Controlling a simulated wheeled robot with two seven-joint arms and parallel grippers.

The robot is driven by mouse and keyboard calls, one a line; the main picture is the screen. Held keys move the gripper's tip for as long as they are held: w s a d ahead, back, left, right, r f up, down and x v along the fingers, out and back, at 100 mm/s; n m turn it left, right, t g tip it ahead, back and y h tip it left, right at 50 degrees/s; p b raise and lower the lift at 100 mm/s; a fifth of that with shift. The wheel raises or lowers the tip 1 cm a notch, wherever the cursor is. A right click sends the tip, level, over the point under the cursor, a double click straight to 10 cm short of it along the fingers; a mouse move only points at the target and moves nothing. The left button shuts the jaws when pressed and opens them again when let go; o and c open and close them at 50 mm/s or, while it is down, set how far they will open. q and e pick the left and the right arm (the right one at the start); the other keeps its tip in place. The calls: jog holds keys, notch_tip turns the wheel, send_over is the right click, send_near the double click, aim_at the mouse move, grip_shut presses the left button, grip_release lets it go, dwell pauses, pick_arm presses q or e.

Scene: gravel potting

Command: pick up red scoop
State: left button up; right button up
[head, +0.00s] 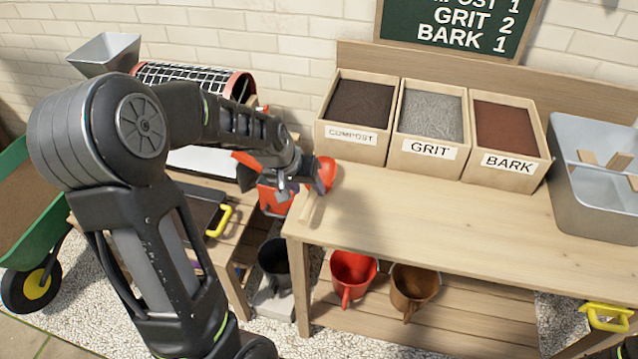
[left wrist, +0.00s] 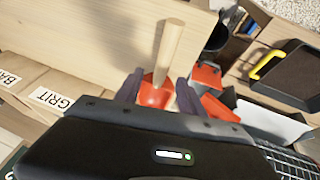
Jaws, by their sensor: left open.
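The red scoop (head: 326,174) lies at the left end of the wooden bench top, near the edge. Its pale wooden handle points toward the front in the head view. In the left wrist view the scoop's red bowl (left wrist: 152,95) and its handle (left wrist: 170,45) show beyond the gripper body. My left gripper (head: 290,188) is open at the scoop, partly covering it in the head view. In the left wrist view its two dark fingers (left wrist: 157,92) stand on either side of the scoop. Whether they touch it, I cannot tell.
Bins of compost (head: 359,112), grit (head: 431,118) and bark (head: 505,128) stand at the back. A grey metal tub (head: 590,205) is at the right. Red (head: 353,272) and brown (head: 413,285) pots sit below. The bench middle is clear.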

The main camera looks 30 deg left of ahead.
aim_at(311, 193)
pick_arm(q)
jog(key=shift+x, duration=2.7)
jog(key=shift+a, duration=0.1)
jog(key=shift+c, duration=0.6)
grip_shut()
